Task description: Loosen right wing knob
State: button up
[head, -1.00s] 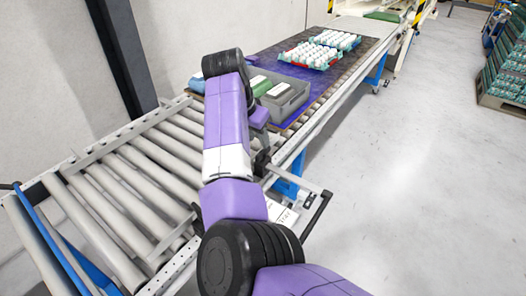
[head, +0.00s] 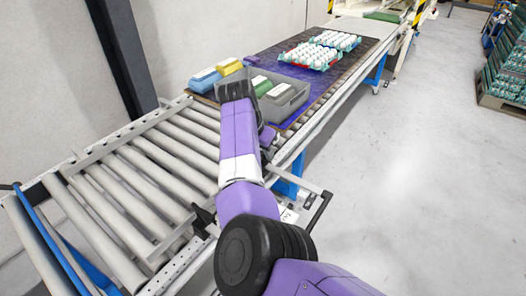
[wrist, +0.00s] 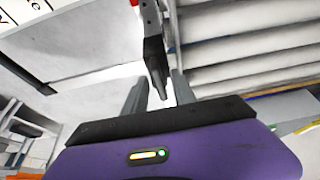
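In the wrist view, my gripper (wrist: 158,92) is open, its two grey fingers apart and pointing up the picture. A dark, narrow piece (wrist: 155,62), which looks like the wing knob or its clamp, hangs from a grey bracket and reaches down between the fingertips. I cannot tell whether either finger touches it.
The roller conveyor (head: 110,222) runs beside my arm. Further along are a grey crate (head: 292,110), blue (head: 203,82) and yellow (head: 229,66) packs, and trays of white eggs (head: 312,56). A bent bar (head: 318,205) juts from the near rail.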

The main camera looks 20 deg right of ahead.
grip_shut()
jog(key=shift+r+p, duration=0.1)
jog(key=shift+p, duration=0.4)
jog(key=n+p, duration=0.1)
jog(key=p, duration=0.1)
jog(key=n+p, duration=0.1)
jog(key=n, duration=0.1)
jog(key=shift+s+d+r+t+y+p, duration=0.1)
jog(key=shift+d+r+t+y+p, duration=0.1)
jog(key=shift+t+y+p, duration=0.2)
jog(key=n+y+p, duration=0.1)
jog(key=n+p, duration=0.3)
jog(key=shift+a+n+t+y+p, duration=0.1)
jog(key=shift+n+t+y+p, duration=0.2)
jog(key=shift+y, duration=0.1)
jog(key=n+p, duration=0.1)
jog(key=n, duration=0.1)
jog(key=n+y+p, duration=0.1)
jog(key=n, duration=0.1)
jog(key=shift+f+y, duration=0.2)
jog(key=shift+y, duration=0.1)
jog(key=shift+a+n+y, duration=0.1)
jog(key=shift+n+y, duration=0.7)
jog(key=shift+n, duration=1.5)
